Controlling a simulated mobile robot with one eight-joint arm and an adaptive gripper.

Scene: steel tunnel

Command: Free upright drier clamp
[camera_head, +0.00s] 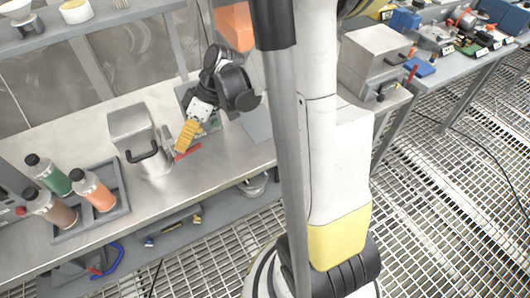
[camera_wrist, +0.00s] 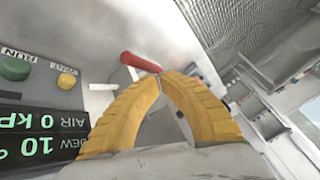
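A steel upright unit with a black handle (camera_head: 133,122) stands on the bench; it looks like the drier. A red lever (camera_head: 188,152), which appears to be its clamp handle, sticks out low at its right side. My gripper (camera_head: 182,147), with yellow fingers, points down right beside this lever. In the wrist view, the yellow fingertips (camera_wrist: 162,75) meet. The red lever (camera_wrist: 140,62) lies just beyond them, its right end at the tips. I cannot tell whether they touch it. Nothing shows held between the fingers.
A panel with a green button (camera_wrist: 15,68), a yellow button (camera_wrist: 66,80) and a dark display (camera_wrist: 40,135) is close by on the left. A grey tray (camera_head: 116,199) with several bottles stands left of the unit. A shelf (camera_head: 90,28) runs above the bench.

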